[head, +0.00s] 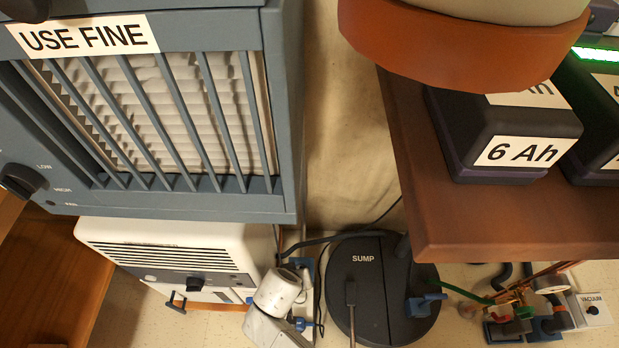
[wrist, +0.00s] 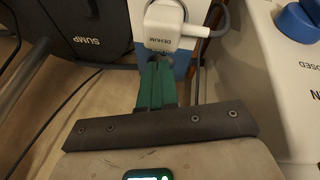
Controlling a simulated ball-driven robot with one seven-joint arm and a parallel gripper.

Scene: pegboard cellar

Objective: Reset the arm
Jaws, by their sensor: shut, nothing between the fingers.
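My gripper (wrist: 158,70) shows in the wrist view as two green fingers pressed together, with nothing between them. The fingers point up the picture at a white plug (wrist: 164,28) marked DEHUM. The plug sits against a blue and white fitting (wrist: 178,62), and a grey cable runs from its right side. The fingertips lie just below the plug in the picture; I cannot tell whether they touch it. In the head view, white arm links, which look like mine (head: 275,292), stand at the bottom centre; the fingers cannot be made out there.
A black SUMP cover (head: 368,285) lies right of the arm. A white dehumidifier (head: 170,250) stands left of it, below a blue-grey filter unit (head: 290,130). A brown bench (head: 440,215) with black battery packs (head: 500,130) overhangs at right. Loose cables run nearby.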

